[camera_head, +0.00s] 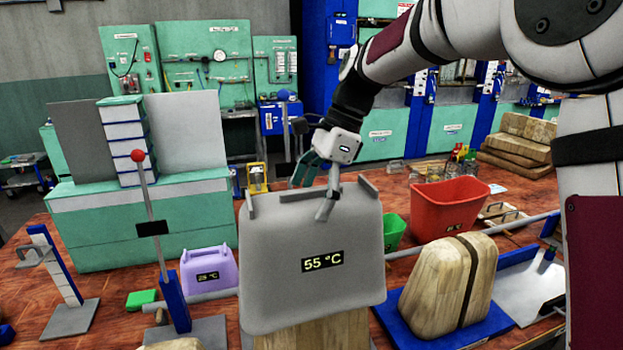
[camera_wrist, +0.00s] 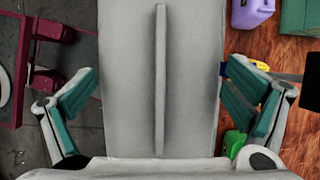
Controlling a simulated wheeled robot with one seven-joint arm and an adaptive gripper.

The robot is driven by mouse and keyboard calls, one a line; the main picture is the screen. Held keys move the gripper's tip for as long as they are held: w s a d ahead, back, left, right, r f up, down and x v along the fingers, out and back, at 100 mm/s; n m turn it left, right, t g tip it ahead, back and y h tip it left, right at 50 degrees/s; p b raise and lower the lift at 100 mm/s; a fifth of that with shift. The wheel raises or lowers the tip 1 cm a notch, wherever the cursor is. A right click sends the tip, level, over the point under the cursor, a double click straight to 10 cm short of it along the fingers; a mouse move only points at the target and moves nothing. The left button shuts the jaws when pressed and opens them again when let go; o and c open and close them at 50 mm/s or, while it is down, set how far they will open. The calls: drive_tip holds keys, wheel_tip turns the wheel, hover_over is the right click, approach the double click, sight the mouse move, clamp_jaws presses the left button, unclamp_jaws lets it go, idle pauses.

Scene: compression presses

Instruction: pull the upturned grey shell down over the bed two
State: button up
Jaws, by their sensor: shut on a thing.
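The grey shell (camera_head: 275,275) stands upright at the front centre of the head view, with a "55 °C" label on its face. A wooden padded form (camera_head: 335,334) shows below its lower edge. Another wooden form (camera_head: 437,285) with a dark band sits on a blue base to the right, uncovered. No marking shows which bed is number two. My gripper (camera_head: 316,188) is at the shell's top edge, shut on the shell. In the wrist view the shell (camera_wrist: 130,80), with a long raised rib, fills the space between my two teal-padded fingers.
A lilac jug-like shell (camera_head: 208,272) and a lever with a red ball (camera_head: 138,156) stand to the left. A red bin (camera_head: 450,205) and a green bin (camera_head: 393,230) stand behind on the right. A bar (camera_head: 520,222) runs at the right. A green bench unit (camera_head: 140,230) blocks the back left.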

wheel_tip(320, 180, down, 21)
drive_tip(key=b, duration=0.3)
drive_tip(key=shift+r, duration=0.2)
idle(0.5)
drive_tip(key=shift+f, duration=0.55)
idle(0.6)
drive_tip(key=o, duration=1.4)
drive_tip(key=v, duration=1.2)
